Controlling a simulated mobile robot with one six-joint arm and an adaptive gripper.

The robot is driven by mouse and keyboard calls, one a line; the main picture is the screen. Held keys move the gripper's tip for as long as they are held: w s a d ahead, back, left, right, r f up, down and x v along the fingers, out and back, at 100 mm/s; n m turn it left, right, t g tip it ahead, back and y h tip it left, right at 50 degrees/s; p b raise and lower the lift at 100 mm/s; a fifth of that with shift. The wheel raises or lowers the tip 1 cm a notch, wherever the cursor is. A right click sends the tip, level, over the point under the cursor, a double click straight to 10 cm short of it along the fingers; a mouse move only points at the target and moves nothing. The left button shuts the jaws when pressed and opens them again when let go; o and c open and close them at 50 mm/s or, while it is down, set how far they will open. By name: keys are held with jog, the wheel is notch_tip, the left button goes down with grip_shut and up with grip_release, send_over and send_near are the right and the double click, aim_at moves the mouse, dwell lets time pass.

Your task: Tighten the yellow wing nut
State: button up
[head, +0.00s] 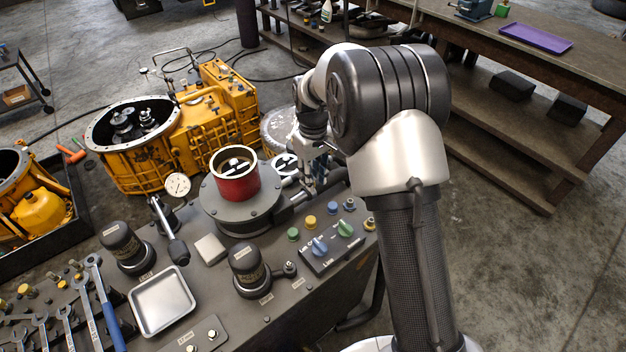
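My gripper (313,183) points down over the right end of the grey bench, right of the red cylinder (237,184). My arm partly covers it, and its fingers are too small and crowded to tell open from shut. A yellow piece (370,224) sits at the panel's right edge, close beside my arm. Another small round yellow piece (310,221) stands on the bench below the gripper. I cannot tell which, if either, is the yellow wing nut. A blue winged knob (319,246) and a green winged knob (345,228) sit on the labelled panel (322,262).
A dial gauge (178,185), dark capped cylinders (122,242), an empty metal tray (162,301) and wrenches (104,303) crowd the bench to the left. A yellow transmission housing (215,120) stands behind. A wooden workbench (530,80) stands at right; the floor between is clear.

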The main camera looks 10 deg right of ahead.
jog(key=shift+f, duration=0.35)
jog(key=shift+c, duration=0.4)
grip_shut()
